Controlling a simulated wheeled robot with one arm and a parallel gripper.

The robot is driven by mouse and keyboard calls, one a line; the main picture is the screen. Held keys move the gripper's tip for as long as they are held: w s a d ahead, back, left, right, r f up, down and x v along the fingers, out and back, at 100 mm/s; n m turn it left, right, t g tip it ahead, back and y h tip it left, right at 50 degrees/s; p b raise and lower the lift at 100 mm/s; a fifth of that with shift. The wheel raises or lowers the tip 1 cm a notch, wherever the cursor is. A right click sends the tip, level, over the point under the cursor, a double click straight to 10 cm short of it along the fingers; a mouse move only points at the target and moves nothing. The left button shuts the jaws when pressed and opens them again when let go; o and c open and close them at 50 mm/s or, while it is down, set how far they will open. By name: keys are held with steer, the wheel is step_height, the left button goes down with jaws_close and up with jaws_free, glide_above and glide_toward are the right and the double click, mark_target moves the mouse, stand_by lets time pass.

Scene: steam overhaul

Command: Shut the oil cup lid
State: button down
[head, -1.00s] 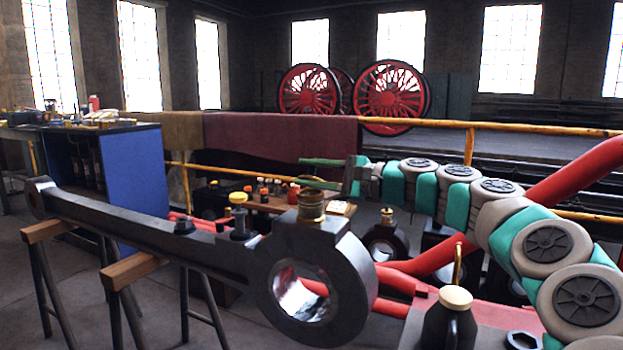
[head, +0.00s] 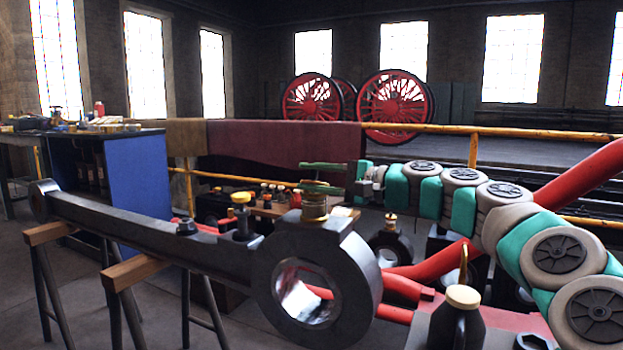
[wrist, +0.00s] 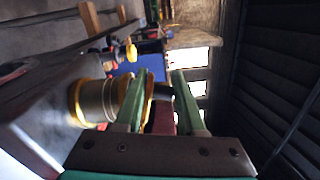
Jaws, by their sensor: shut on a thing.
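The oil cup (head: 314,211) is a brass cylinder on top of the big end of the dark rod (head: 360,290). It also shows in the wrist view (wrist: 95,100), lying sideways in that picture. My gripper (head: 303,177) is at the cup's top, its green fingers pointing left. The lower finger passes across the cup's top and the upper finger is above it. In the wrist view my gripper (wrist: 163,80) has a gap between its fingers with a bit of brass and dark shapes in it. The lid is mostly hidden by the finger, and its angle is unclear.
A yellow-capped fitting (head: 241,212) stands on the rod left of the cup. A dark can with a cream cap (head: 462,297) stands at the front right. A low table with small bottles (head: 268,208) and a yellow rail (head: 473,150) are behind.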

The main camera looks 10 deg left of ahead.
stand_by(0.3)
steer(key=c, duration=0.6)
jaws_free()
steer(key=shift+c, duration=0.2)
